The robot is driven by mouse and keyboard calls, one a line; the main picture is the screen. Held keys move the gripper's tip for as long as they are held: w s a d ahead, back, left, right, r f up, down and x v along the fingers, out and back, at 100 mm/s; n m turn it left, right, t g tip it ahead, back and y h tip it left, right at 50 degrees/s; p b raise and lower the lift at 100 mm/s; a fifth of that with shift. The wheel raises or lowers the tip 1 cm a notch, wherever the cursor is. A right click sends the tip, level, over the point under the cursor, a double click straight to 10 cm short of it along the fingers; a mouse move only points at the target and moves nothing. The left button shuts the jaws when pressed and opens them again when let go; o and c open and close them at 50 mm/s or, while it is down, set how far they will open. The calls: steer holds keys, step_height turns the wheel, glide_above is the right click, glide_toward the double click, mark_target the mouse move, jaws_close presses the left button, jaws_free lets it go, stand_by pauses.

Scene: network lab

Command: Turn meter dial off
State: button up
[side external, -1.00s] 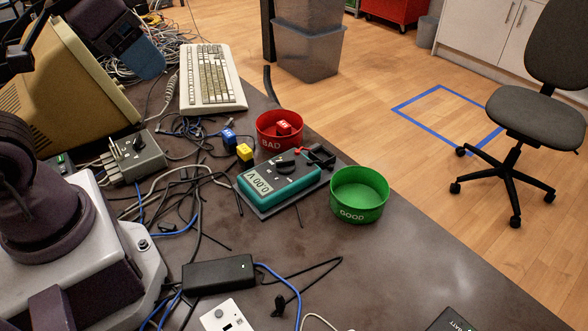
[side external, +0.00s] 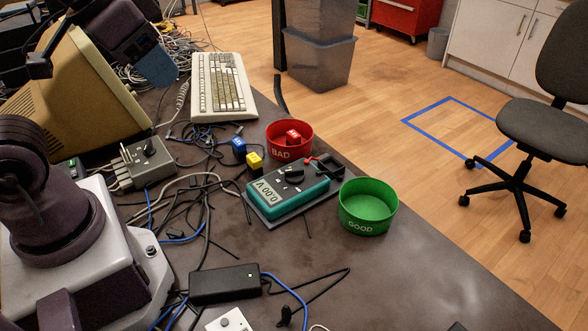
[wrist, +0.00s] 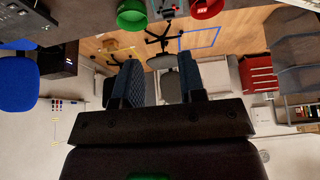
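The meter (side external: 288,194) is a teal box lying on a dark tray on the table in the side view. Its display reads 0.00 V, and a black dial (side external: 293,174) sits on its face; the dial's exact setting is too small to read. The meter shows only partly at the top edge of the wrist view (wrist: 168,8). My gripper (side external: 160,68) is at the upper left of the side view, beside the monitor and well away from the meter. In the wrist view its two blue-padded fingers (wrist: 160,70) stand apart with nothing between them.
A red BAD bowl (side external: 289,149) holding a red block stands behind the meter, and a green GOOD bowl (side external: 367,222) stands right of it. Blue (side external: 239,145) and yellow (side external: 254,161) blocks, loose cables and a power brick (side external: 225,283) lie around. The table's right front is clear.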

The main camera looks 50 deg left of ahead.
steer(key=w+f+g, duration=0.5)
steer(key=w+f, duration=0.3)
steer(key=w, duration=0.3)
steer(key=m, duration=0.5)
glide_toward(295, 169)
step_height(295, 169, down, 9)
steer(key=shift+w+f, duration=0.1)
steer(key=shift+c, duration=0.2)
jaws_close()
